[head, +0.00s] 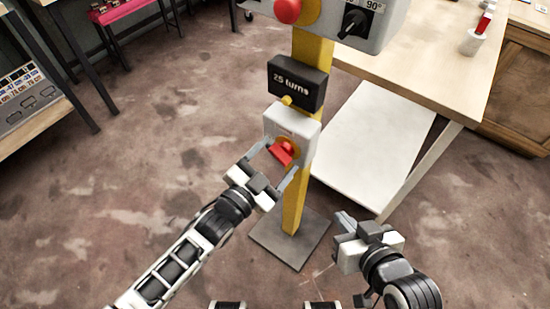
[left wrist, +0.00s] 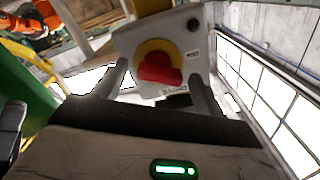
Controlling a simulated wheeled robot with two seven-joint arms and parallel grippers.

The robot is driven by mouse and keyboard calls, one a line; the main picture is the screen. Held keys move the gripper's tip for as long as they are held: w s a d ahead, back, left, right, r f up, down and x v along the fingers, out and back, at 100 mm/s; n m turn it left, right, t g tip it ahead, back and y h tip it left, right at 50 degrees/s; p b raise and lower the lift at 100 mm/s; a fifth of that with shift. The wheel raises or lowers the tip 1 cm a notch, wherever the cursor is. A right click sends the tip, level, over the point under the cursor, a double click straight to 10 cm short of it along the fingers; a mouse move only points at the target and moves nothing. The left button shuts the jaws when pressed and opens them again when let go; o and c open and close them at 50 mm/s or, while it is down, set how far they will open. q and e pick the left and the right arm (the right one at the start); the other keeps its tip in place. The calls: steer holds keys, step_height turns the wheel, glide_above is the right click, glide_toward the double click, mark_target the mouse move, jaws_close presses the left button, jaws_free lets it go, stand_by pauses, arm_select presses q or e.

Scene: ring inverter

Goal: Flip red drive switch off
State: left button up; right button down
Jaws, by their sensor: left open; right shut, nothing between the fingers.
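The red drive switch (head: 282,153) is a red rotary handle on a yellow round plate, on a light grey box (head: 300,126) fixed to a yellow post (head: 293,204). My left gripper (head: 276,159) is open in front of the box, its fingers on either side of the switch. In the left wrist view the red switch (left wrist: 158,69) shows between the two fingers (left wrist: 160,85). I cannot tell whether either finger touches it. My right gripper (head: 341,222) is shut and empty, lower right of the post, apart from the switch.
Above the switch is a black display (head: 297,84) reading "25 turns". Higher up is a grey control box (head: 378,22) with a red button (head: 288,10) and a black knob (head: 354,22). A wooden table (head: 430,70) stands right of the post. The floor to the left is open.

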arm_select(q)
steer(key=shift+w+d, duration=0.1)
steer(key=c, duration=1)
steer(key=shift+n, duration=0.3)
steer(key=shift+n+p, duration=0.4)
steer(key=shift+n, duration=0.4)
steer(key=shift+f+n+p, duration=0.15)
steer(key=shift+n+p, duration=0.2)
steer(key=shift+n, duration=1.45)
steer(key=o, duration=1)
